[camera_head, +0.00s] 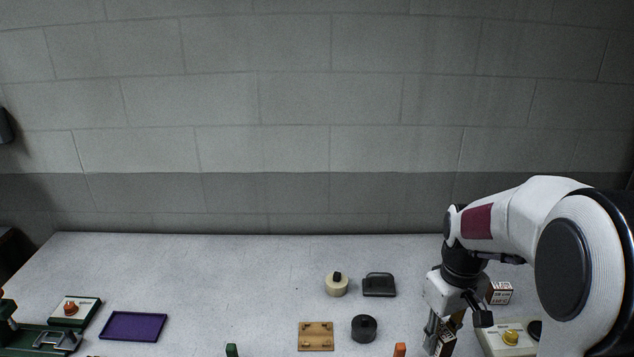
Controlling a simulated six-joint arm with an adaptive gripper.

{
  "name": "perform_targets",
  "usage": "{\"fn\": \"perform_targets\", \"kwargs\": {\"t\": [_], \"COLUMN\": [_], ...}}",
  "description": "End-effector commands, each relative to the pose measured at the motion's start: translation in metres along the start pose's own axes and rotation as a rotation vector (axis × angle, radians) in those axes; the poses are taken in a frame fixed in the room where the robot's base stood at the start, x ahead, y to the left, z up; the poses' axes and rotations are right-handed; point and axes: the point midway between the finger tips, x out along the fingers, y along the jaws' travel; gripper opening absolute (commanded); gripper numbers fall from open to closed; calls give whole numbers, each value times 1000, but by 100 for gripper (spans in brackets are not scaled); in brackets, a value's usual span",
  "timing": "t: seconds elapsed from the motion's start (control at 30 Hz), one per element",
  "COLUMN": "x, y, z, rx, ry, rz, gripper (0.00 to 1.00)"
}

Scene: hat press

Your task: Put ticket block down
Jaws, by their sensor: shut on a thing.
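My gripper (446,328) points down at the right of the table, its fingers shut on a small dark block with a pale printed label, which I take to be the ticket block (447,344). The fingers cover part of the block, and the frame's lower edge is close below it. I cannot tell whether the block touches the table. A similar small box with a printed label (499,292) stands behind and to the right of my gripper.
A pale panel with a yellow button (511,337) lies close right of my gripper. To the left are an orange peg (399,350), a black round piece (364,328), a wooden plate (316,336) and a purple tray (133,326). The back middle-left table is clear.

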Motion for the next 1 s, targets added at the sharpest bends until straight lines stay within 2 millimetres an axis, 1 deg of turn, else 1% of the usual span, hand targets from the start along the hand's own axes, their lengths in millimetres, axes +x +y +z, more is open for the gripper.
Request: {"fn": "perform_targets", "kwargs": {"t": [0.03, 0.1, 0.2, 0.3, 0.4, 0.53, 1.0], "x": [-3, -6, -8, -6, -5, -5, -5], "y": [-8, -18, -31, -43, -51, -56, -57], "z": [-12, -25, -40, -48, -51, -53, -52], "rx": [-14, -39, -79, -110, -131, -142, -133], "ry": [1, 0, 4, 4, 2, 2, 2], "rz": [1, 0, 1, 1, 0, 0, 0], "gripper": [0, 0, 0, 0, 0, 0, 0]}}
